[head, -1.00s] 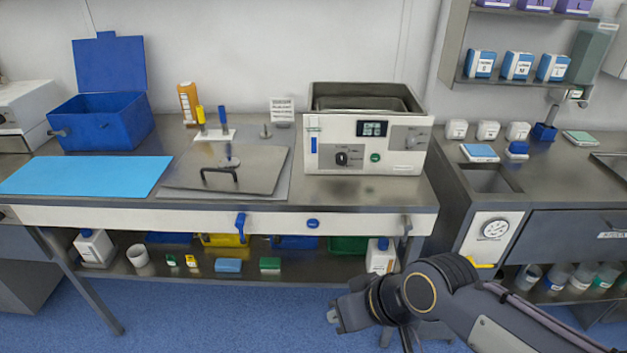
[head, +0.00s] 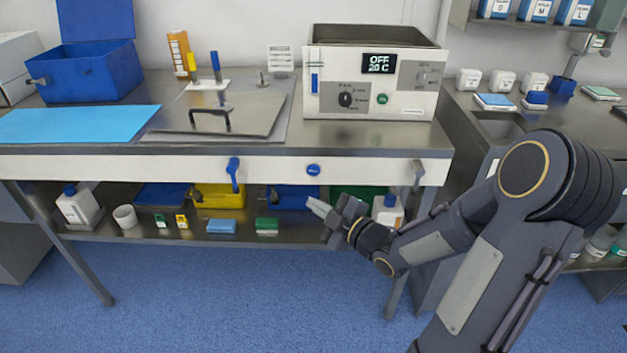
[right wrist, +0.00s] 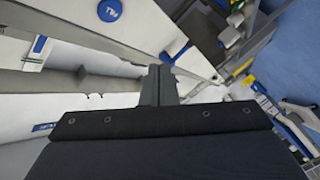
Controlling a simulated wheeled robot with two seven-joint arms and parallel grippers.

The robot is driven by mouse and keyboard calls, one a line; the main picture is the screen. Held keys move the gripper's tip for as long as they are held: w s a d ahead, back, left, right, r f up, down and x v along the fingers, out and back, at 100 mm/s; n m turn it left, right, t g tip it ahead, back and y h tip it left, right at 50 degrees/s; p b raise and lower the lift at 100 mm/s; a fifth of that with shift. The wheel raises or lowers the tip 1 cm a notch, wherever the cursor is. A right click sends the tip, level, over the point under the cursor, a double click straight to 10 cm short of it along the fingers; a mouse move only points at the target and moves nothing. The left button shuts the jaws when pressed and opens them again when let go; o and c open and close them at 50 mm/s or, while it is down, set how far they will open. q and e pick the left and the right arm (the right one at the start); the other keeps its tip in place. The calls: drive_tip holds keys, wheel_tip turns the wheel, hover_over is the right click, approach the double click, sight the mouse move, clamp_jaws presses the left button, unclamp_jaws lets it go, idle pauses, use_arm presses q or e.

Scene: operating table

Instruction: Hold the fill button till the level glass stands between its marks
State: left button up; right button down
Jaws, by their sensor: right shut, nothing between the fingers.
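The white bath (head: 335,107) stands on the steel table, its display reading OFF and 20 C. A narrow upright blue strip, which looks like the level glass (head: 314,83), is at the left of its front; its marks are too small to read. A round blue button (head: 313,170), likely the fill button, sits on the table's white front rail; it also shows in the right wrist view (right wrist: 109,10). My right gripper (head: 318,208) is shut and empty, below the button and apart from it. Its fingers show in the right wrist view (right wrist: 158,85). My left gripper is out of view.
A blue lever (head: 233,173) hangs from the rail left of the button, and a grey fitting (head: 417,174) is at its right end. The lower shelf (head: 300,235) holds bins and bottles behind my gripper. Blue floor in front is clear.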

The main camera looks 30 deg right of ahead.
sight(313, 170)
idle(0.4)
drive_tip(key=shift+w+d+p, duration=0.3)
drive_tip(key=shift+w+d, duration=0.45)
drive_tip(key=shift+w, duration=0.5)
drive_tip(key=shift+w+d+p, duration=0.25)
drive_tip(key=shift+w+d, duration=0.5)
drive_tip(key=shift+w, duration=0.5)
drive_tip(key=shift+w+d+p, duration=0.3)
drive_tip(key=shift+w+d, duration=0.45)
drive_tip(key=shift+w, duration=0.5)
drive_tip(key=shift+w, duration=0.1)
drive_tip(key=shift+w+d, duration=0.15)
drive_tip(key=shift+w, duration=0.15)
